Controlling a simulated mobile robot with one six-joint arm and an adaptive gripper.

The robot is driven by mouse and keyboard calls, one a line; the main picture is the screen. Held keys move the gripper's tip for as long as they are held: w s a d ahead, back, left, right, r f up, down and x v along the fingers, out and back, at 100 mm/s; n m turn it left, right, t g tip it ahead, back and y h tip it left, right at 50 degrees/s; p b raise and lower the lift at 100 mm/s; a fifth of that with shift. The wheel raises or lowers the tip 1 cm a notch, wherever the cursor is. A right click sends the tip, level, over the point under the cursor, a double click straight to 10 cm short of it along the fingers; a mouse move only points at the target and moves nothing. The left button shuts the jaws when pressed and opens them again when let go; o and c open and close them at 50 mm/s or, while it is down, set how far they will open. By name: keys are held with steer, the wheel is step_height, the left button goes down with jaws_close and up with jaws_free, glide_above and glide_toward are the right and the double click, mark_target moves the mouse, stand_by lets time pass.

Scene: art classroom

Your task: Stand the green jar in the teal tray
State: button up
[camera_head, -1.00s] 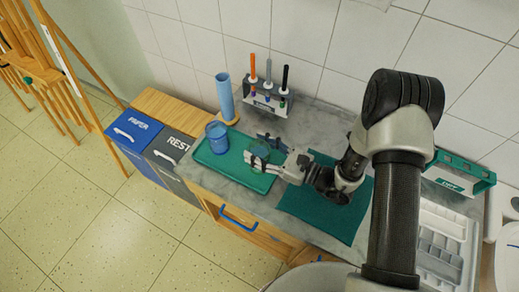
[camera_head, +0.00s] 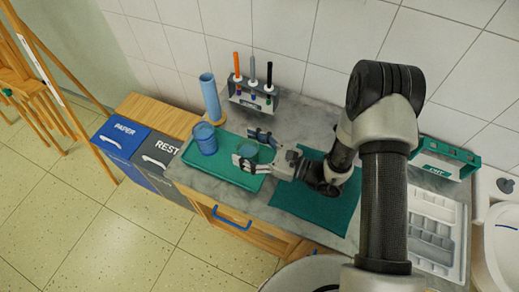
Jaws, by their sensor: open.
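The green jar (camera_head: 247,151) stands upright on the right part of the teal tray (camera_head: 228,174), between the fingers of my gripper (camera_head: 251,149). My gripper is open around the jar, one finger on the near side and one on the far side. A finger hides part of the jar's lower side, so I cannot tell whether either finger touches it. A blue jar (camera_head: 205,139) stands in the tray's left part, apart from the green one.
A blue cylinder (camera_head: 210,98) and a rack of markers (camera_head: 252,97) stand behind the tray by the wall. A dark green mat (camera_head: 312,208) lies right of the tray under my arm. A white compartment tray (camera_head: 437,235) is further right. PAPER (camera_head: 121,138) and REST (camera_head: 158,158) bins stand left.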

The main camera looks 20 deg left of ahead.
steer(key=s+d+p, duration=0.1)
steer(key=d, duration=1.1)
steer(key=shift+p, duration=0.3)
steer(key=s+d+r+n+g+h, duration=0.2)
steer(key=s+r+n+g+h, duration=0.15)
steer(key=s+r+n, duration=0.35)
steer(key=s+d+r+n+g+h, duration=0.25)
steer(key=r+n+h, duration=0.2)
steer(key=r, duration=0.45)
steer(key=s+d+r+n+t+h, duration=0.2)
steer(key=d+r+n+t+h, duration=0.1)
steer(key=d, duration=0.4)
steer(key=s+d+r+n+t+h, duration=0.2)
steer(key=d+r+n+t+h, duration=0.2)
steer(key=d+r+t+h, duration=0.2)
steer(key=shift+d+r+h, duration=0.4)
steer(key=shift+d+h, duration=0.1)
steer(key=shift+d, duration=0.55)
steer(key=shift+n, duration=0.25)
steer(key=shift+c, duration=0.3)
